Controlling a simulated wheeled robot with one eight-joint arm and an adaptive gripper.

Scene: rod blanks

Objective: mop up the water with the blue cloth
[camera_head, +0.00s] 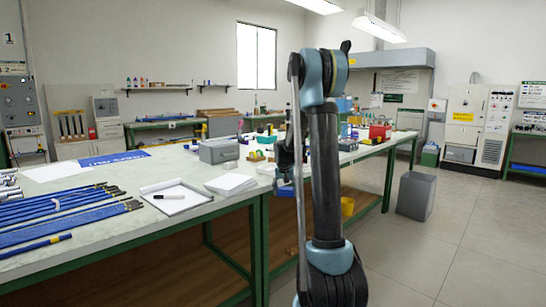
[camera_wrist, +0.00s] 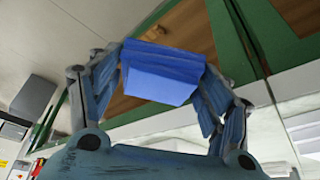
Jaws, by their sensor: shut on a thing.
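The blue cloth (camera_wrist: 162,82) is a folded block in the wrist view. My gripper (camera_wrist: 165,62) is shut on it, with one finger at each side of the cloth. In the head view my gripper (camera_head: 284,180) is small and partly hidden behind my own arm, near the front edge of the workbench (camera_head: 225,205). I cannot make out any water in either view; my arm covers part of the bench.
Blue rods (camera_head: 60,210), a clipboard (camera_head: 177,197) with a pen and a white paper stack (camera_head: 231,184) lie on the bench's left part. A grey box (camera_head: 219,150) stands behind them. A grey bin (camera_head: 416,195) stands on the floor at right, with open floor around it.

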